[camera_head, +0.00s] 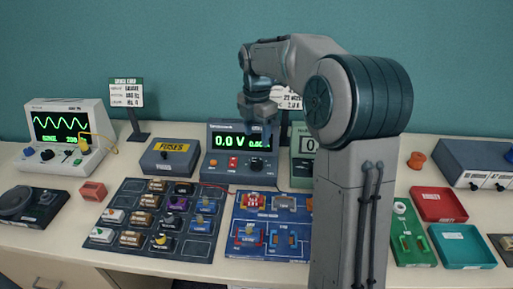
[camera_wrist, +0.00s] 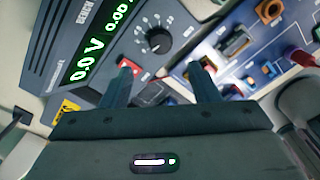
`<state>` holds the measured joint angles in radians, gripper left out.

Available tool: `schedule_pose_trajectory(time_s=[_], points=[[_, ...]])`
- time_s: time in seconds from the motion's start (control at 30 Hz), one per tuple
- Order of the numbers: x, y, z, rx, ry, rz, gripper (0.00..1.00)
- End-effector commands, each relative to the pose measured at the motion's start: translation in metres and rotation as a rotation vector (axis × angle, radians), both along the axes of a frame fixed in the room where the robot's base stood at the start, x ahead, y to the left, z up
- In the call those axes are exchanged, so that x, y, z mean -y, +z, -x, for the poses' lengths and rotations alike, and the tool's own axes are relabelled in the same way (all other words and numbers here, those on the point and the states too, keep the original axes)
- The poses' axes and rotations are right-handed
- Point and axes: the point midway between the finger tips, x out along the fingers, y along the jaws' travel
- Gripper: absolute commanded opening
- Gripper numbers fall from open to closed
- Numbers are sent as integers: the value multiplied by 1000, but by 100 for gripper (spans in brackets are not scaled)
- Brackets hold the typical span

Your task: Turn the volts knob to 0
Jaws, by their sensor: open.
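The bench power supply (camera_head: 215,150) stands at the back of the table, its green display reading 0.0 V. A black round knob (camera_wrist: 158,42) with a ring of white scale marks is on its front panel, and I take it for the volts knob. It also shows small and dark in the head view (camera_head: 256,166); its exact setting is too small to read. My gripper (camera_wrist: 160,85) is open and empty. The knob lies beyond the fingertips, between them in the wrist view, with no visible contact. In the head view my gripper (camera_head: 259,122) hangs in front of the display, pointing down.
A red switch (camera_wrist: 128,64) sits beside the knob. A blue circuit board (camera_head: 240,255) and a dark tray of modules (camera_head: 190,250) lie in front. A fuse box (camera_head: 160,170) stands left, a meter (camera_head: 301,168) right, close to my arm.

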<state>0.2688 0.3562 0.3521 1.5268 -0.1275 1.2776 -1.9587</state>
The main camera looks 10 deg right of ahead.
Motion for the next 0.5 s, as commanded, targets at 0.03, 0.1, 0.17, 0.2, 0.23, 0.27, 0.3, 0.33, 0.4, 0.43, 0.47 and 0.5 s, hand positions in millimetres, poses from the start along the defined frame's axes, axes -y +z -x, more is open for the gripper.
schedule_pose_trajectory(time_s=[0.03, 0.1, 0.17, 0.2, 0.23, 0.27, 0.3, 0.33, 0.4, 0.43, 0.47, 0.5], points=[[0, 10, -1, 4, 0, 0, 55], [0, 21, -1, 3, 0, -1, 55], [0, 28, -1, 2, 0, -1, 55], [0, 32, -1, 2, 0, -1, 55], [0, 35, 0, 1, 0, 0, 55], [0, 36, 0, 1, 0, 0, 55], [0, 38, 0, 1, 0, 0, 55], [0, 39, 0, 1, 0, 0, 55], [0, 40, 0, 0, 0, -1, 55], [0, 40, 0, 0, 0, -1, 55], [0, 40, 0, 0, 0, -1, 55], [0, 40, 0, 0, 0, -1, 55]])
